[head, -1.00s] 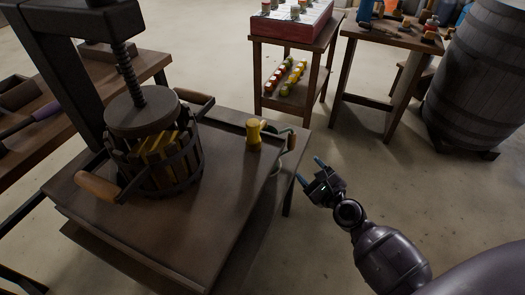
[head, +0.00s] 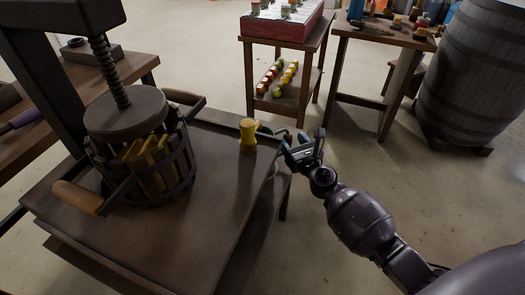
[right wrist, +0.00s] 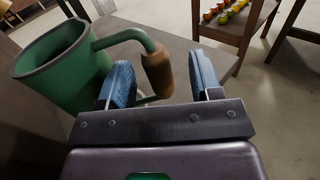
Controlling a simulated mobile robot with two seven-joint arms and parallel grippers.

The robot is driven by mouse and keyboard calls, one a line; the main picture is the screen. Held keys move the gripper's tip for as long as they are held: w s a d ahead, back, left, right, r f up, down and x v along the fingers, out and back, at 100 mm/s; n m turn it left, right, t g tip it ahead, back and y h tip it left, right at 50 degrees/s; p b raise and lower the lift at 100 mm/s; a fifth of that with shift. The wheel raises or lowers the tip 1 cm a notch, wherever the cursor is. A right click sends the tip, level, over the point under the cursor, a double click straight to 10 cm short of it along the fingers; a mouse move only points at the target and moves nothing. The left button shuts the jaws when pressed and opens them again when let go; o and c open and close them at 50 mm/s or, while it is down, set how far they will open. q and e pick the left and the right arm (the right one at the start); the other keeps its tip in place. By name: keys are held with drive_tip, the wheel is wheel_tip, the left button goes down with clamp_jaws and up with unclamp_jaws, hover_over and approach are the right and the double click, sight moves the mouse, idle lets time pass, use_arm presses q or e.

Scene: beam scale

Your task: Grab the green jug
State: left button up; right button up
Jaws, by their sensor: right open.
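The green jug (right wrist: 65,65) stands at the left of the right wrist view, with its open mouth up. Its handle has a brown grip (right wrist: 157,72). My right gripper (head: 302,146) is at that edge, close to the handle. In the right wrist view its two blue fingers (right wrist: 162,66) are open, with the brown grip showing between them, nearer the left finger. I cannot tell whether they touch. My left gripper is not in view.
A wooden press (head: 140,150) and a yellow piece (head: 248,136) stand on the press table (head: 170,235). A small stand (head: 287,106) with a red box (head: 285,24), a cluttered table (head: 380,32) and a barrel (head: 475,75) are behind.

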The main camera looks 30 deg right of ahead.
sight(285, 134)
drive_tip(key=w, duration=0.3)
drive_tip(key=shift+w+a, duration=0.15)
drive_tip(key=shift+w, duration=0.55)
drive_tip(key=shift+r, duration=0.1)
clamp_jaws()
